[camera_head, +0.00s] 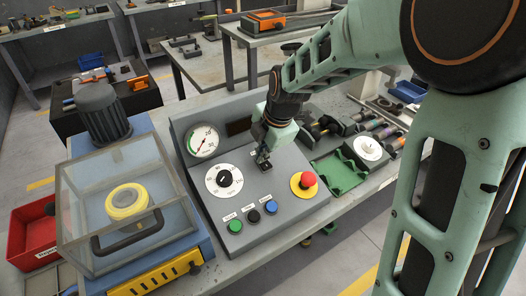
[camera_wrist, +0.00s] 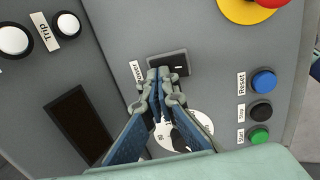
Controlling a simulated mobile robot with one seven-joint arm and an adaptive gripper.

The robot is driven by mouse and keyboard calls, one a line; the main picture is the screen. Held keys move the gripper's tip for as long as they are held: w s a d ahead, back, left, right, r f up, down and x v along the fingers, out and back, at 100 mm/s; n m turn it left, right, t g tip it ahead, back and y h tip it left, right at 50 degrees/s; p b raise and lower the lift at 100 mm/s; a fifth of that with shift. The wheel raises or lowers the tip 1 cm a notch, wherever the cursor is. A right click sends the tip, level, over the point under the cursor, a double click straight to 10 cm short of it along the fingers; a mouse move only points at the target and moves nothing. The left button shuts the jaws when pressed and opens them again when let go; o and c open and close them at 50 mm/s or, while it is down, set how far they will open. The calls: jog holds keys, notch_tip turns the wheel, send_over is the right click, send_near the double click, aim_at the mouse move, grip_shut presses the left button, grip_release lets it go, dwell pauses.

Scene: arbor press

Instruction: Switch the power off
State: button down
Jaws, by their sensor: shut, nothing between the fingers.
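The power switch (camera_wrist: 179,66) is a black rocker in a dark rectangular frame on the grey control panel (camera_head: 215,150). A white mark shows on its right part, and a "Power" label (camera_wrist: 138,75) is beside its left end. My gripper (camera_wrist: 161,73) is shut and empty. In the wrist view its fingertips overlap the left part of the switch and hide it. I cannot tell whether they touch it. In the head view my gripper (camera_head: 262,158) reaches down to the upper middle of the panel, mostly covering the switch.
A black-pointer dial (camera_head: 224,180), gauge (camera_head: 203,141), red mushroom button (camera_head: 308,179), and green (camera_head: 235,226), black (camera_head: 253,216) and blue (camera_head: 271,207) buttons surround the switch. A clear guard box (camera_head: 95,180) stands left. A green tray (camera_head: 340,172) lies right.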

jog(key=shift+s+d, duration=0.1)
jog(key=shift+s, duration=0.1)
jog(key=shift+s+d+f, duration=0.1)
jog(key=shift+s+d, duration=0.25)
jog(key=shift+s, duration=0.2)
